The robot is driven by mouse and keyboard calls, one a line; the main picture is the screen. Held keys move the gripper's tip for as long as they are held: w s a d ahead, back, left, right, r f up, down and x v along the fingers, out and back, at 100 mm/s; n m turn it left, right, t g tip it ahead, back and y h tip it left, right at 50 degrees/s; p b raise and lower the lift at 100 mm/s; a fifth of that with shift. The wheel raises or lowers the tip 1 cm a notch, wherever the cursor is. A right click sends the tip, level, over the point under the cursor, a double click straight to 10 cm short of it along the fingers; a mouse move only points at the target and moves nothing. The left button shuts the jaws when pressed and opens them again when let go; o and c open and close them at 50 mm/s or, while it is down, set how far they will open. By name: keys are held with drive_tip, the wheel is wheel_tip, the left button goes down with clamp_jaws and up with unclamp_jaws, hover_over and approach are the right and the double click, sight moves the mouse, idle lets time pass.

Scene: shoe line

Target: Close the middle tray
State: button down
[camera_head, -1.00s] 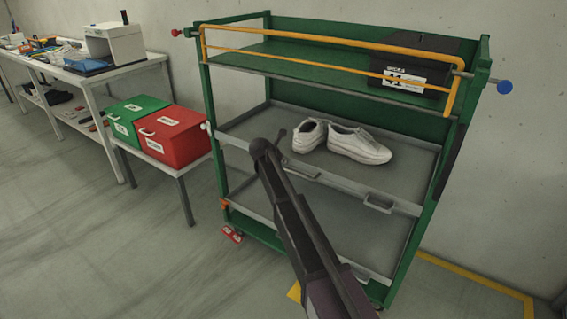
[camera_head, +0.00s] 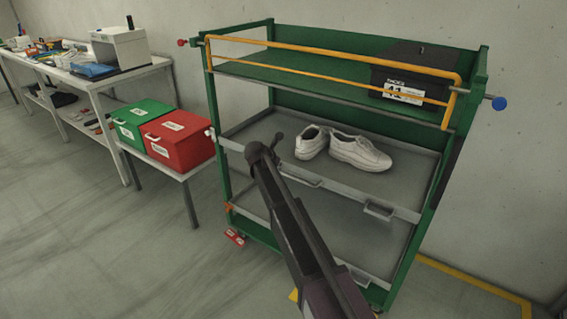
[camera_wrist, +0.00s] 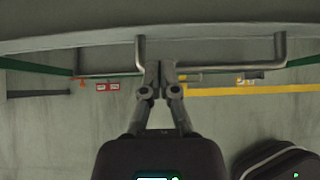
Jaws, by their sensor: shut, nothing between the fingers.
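The middle tray (camera_head: 238,148) is a grey tray in the green cart, with two grey handles (camera_head: 378,210) on its front rim. How far it stands out of the cart is hard to tell. A pair of white shoes (camera_head: 358,152) rests on it. My gripper (camera_wrist: 159,68) is shut and empty. In the wrist view its fingertips overlap a grey handle bar (camera_wrist: 215,69) below a grey tray edge (camera_wrist: 60,38); whether they touch it I cannot tell. In the head view my arm hides part of the tray's front.
The cart (camera_head: 425,262) has a top shelf with a yellow rail (camera_head: 330,49) and a black box (camera_head: 408,72). A lower grey tray (camera_head: 345,235) lies beneath. Green (camera_head: 140,118) and red (camera_head: 178,138) boxes stand on a low table at left. Open floor (camera_head: 110,250) lies at left front.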

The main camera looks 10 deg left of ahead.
drive_tip(key=shift+p+v, duration=1.05)
drive_tip(key=shift+v, duration=1.15)
drive_tip(key=shift+s+f, duration=0.1)
drive_tip(key=shift+f, duration=0.05)
drive_tip(key=s+d+f+m+g, duration=0.25)
drive_tip(key=s+d+m, duration=0.55)
drive_tip(key=d, duration=0.4)
drive_tip(key=s+d+f+m+g, duration=0.25)
drive_tip(key=s+d+m, duration=0.5)
drive_tip(key=d, duration=0.45)
drive_tip(key=s+d+m+g+y, duration=0.2)
drive_tip(key=s+d+m, duration=0.4)
drive_tip(key=s+m, duration=0.3)
drive_tip(key=s+d+m+g+y, duration=0.2)
drive_tip(key=s+d+m, duration=0.35)
drive_tip(key=s, duration=0.55)
wheel_tip(320, 180, up, 15)
drive_tip(key=m+p, duration=0.1)
drive_tip(key=p, duration=1.5)
drive_tip(key=shift+w, duration=0.25)
